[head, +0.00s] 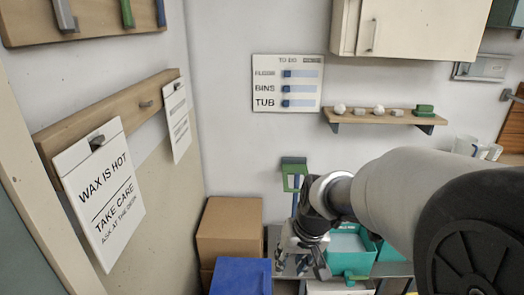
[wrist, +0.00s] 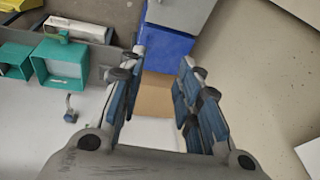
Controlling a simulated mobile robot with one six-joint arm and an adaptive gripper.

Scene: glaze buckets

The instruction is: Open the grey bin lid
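My gripper (wrist: 158,80) is open in the wrist view, with its two blue-padded fingers wide apart and nothing between them. In the head view my gripper (head: 305,262) hangs at the lower middle, beside the bench. A light grey panel (wrist: 182,12) shows at the top edge of the wrist view, next to a blue bin (wrist: 168,48); it may be the grey lid, but it is cut off. The blue surface also shows at the bottom of the head view (head: 240,277). My gripper appears apart from both. No lid handle is clear.
A cardboard box (head: 229,230) stands by the wall behind the blue surface. A signboard (head: 100,190) hangs at left. A wall shelf (head: 380,117) and cabinet (head: 405,28) are above.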

